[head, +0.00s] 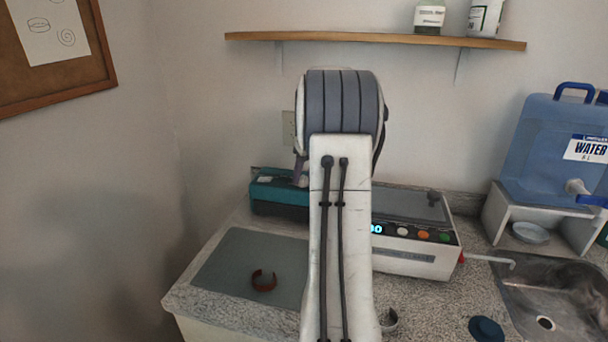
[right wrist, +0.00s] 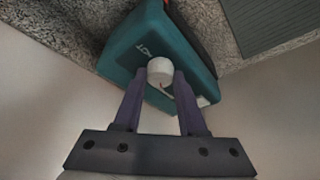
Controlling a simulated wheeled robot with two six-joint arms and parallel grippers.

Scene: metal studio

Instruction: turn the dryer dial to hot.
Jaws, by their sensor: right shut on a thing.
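The dryer (head: 275,194) is a teal box with a dark lower part at the back of the counter, partly behind my right arm in the head view. Its teal face also shows in the right wrist view (right wrist: 130,50), tilted, with small lettering I cannot read surely. The white round dial (right wrist: 160,67) sits on that face. My right gripper (right wrist: 159,76) has its purple fingers on either side of the dial, shut on it. A small dark mark shows on the dial's lower part; its setting is unclear. The dial is hidden in the head view. My left gripper is not in view.
A white machine with buttons (head: 415,262) stands right of the dryer. A grey mat (head: 225,262) holds a dark red ring (head: 263,281). A sink (head: 560,300) and blue water jug (head: 550,140) are at right. A wooden shelf (head: 380,39) hangs above.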

